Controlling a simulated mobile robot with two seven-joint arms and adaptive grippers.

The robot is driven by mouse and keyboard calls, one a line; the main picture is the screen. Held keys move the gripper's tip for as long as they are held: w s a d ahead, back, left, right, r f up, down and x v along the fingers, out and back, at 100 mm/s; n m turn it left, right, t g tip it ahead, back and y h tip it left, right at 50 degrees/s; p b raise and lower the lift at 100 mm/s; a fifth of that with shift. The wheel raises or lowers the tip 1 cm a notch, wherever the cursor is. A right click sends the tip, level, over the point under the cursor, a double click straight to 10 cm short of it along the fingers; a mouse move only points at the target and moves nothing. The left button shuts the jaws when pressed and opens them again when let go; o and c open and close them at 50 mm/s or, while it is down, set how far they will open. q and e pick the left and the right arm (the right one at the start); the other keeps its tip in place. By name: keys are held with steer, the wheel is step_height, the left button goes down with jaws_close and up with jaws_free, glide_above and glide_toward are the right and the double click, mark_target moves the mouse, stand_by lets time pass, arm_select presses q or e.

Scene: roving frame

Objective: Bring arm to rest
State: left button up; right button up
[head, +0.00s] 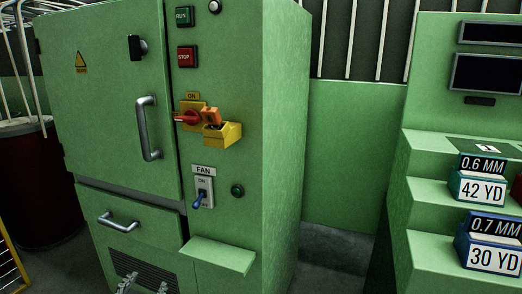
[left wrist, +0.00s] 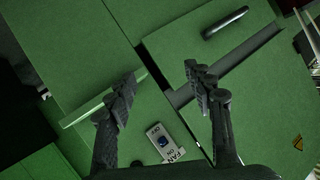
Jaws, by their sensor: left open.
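My left gripper (head: 144,286) shows only by its fingertips at the bottom edge of the head view, low in front of the green cabinet (head: 285,120). In the left wrist view the left gripper (left wrist: 161,73) is open, with nothing between its two dark fingers. The fan switch (head: 203,190) is on the cabinet front, and its blue lever points down in the head view. The fan switch also shows in the left wrist view (left wrist: 165,142), close to the fingers and partly cut off by the gripper. My right gripper is not in view.
A small green ledge (head: 220,254) juts from the cabinet below the switch. A red rotary handle (head: 187,117) and a yellow box (head: 222,134) stick out above. Green steps (head: 430,195) with labelled boxes stand at right. A dark red drum (head: 38,185) stands at left.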

arm_select(q)
steer(key=s+f+n+g, duration=0.1)
steer(key=s+f+g, duration=0.9)
steer(key=s+f, duration=1.1)
steer(key=s, duration=0.4)
steer(key=shift+s+f+n, duration=0.15)
steer(key=shift+s+n, duration=0.1)
steer(key=shift+n, duration=0.05)
